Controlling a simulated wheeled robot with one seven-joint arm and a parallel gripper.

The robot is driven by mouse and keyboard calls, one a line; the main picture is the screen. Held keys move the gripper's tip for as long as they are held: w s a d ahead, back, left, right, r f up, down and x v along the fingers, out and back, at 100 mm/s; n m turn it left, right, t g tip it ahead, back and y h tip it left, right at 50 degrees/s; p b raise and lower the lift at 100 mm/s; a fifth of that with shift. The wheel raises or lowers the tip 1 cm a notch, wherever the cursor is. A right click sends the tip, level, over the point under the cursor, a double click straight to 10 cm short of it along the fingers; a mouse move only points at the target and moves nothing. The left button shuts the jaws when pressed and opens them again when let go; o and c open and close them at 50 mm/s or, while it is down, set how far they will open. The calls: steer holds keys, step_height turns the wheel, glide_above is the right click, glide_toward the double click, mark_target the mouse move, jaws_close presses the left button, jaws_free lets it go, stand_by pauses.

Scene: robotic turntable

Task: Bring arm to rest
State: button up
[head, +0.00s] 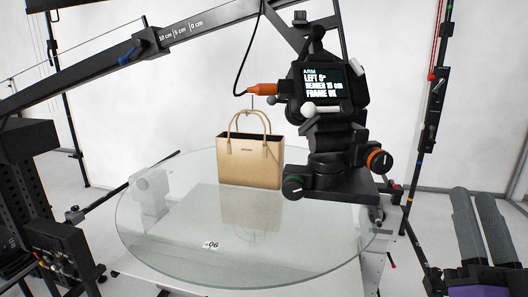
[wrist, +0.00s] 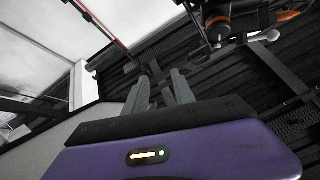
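My gripper (head: 474,192) is at the lower right of the head view, with a purple body and two grey fingers pointing up and away. In the wrist view the fingers (wrist: 162,78) stand apart with a gap and nothing between them. A black boom arm (head: 150,45) crosses the upper left of the head view, marked in centimetres. A black camera head (head: 325,90) hangs at the centre right; its screen reads "ARM LEFT 5°" and "FRAME OK", with a middle line ending in "15 cm". My gripper is apart from it, to its lower right.
A round glass turntable (head: 170,250) carries a tan handbag (head: 250,163). A stand pole (head: 432,100) rises between the turntable and the right edge. A black equipment rack (head: 30,200) stands at left. Dark equipment and an orange knob (wrist: 219,20) fill the wrist view's upper right.

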steer(key=s+a+f+n+g, duration=0.1)
steer(key=s+a+f+g, duration=0.15)
steer(key=s+f, duration=0.45)
steer(key=s+a+f+g, duration=0.1)
steer(key=s+a+f, duration=0.2)
steer(key=f, duration=0.8)
steer(key=s+a+f+n+g+y, duration=0.2)
steer(key=s+a+f+g+y, duration=0.1)
steer(key=s+f, duration=0.4)
steer(key=s+a+f+n+g+y, duration=0.2)
steer(key=s+f, duration=0.5)
steer(key=s, duration=0.4)
steer(key=shift+s+a+n+g+y, duration=0.35)
steer(key=shift+a+n+g+y, duration=0.05)
steer(key=shift+a+g+y, duration=0.15)
